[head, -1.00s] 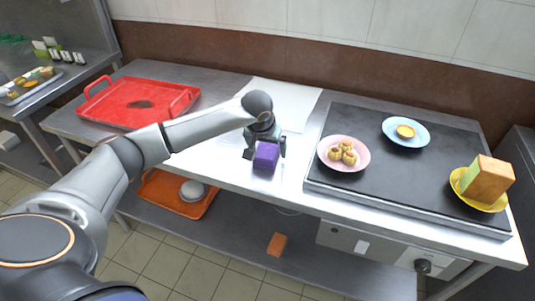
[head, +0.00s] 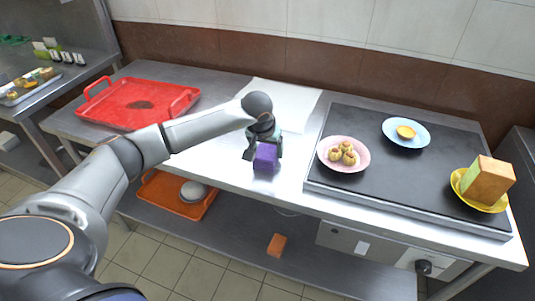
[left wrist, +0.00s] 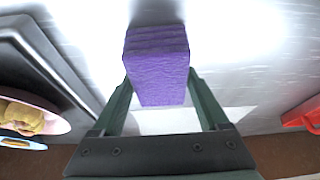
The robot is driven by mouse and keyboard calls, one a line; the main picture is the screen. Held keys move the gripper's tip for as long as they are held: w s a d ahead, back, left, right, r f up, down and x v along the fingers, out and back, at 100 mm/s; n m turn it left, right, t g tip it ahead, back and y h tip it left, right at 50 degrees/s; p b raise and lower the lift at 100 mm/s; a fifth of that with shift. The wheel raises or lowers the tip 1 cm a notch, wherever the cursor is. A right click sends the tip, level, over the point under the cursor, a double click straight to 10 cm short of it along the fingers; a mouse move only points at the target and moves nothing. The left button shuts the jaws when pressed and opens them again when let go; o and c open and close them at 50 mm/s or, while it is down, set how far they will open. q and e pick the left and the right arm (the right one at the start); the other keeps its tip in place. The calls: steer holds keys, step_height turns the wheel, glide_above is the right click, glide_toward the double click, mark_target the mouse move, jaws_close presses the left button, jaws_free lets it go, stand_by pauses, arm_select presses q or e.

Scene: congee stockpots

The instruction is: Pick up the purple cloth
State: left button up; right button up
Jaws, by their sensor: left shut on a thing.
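The purple cloth (head: 265,158) is a folded, block-shaped bundle near the front edge of the steel table. My left gripper (head: 264,150) is over it, with its fingers on both sides of the cloth. In the left wrist view the purple cloth (left wrist: 158,70) sits between the two green fingers (left wrist: 160,88), which touch its sides. The gripper is shut on it. I cannot tell whether the cloth still touches the table. My right gripper is in no view.
A pink plate of buns (head: 343,154), a blue plate (head: 406,133) and a yellow plate with a block (head: 481,190) stand on and beside the dark griddle (head: 400,170). A red tray (head: 138,103) is at the left. A white sheet (head: 282,100) lies behind the gripper.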

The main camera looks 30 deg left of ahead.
mark_target(268, 147)
arm_select(q)
steer(key=shift+c, duration=0.7)
steer(key=shift+r, duration=0.15)
steer(key=shift+r+p, duration=0.25)
steer(key=shift+p, duration=0.15)
step_height(268, 147, up, 3)
steer(key=shift+w+f+b, duration=0.1)
steer(key=shift+b, duration=0.25)
steer(key=s+r, duration=0.1)
steer(key=r, duration=0.1)
steer(key=s+d+r, duration=0.2)
steer(key=s+r, duration=0.1)
steer(key=shift+s+d+r, duration=0.1)
steer(key=shift+r, duration=0.25)
steer(key=s+d+r, duration=0.4)
steer(key=s, duration=0.4)
steer(key=shift+s+d, duration=0.15)
steer(key=shift+d, duration=0.15)
steer(key=shift+r, duration=0.1)
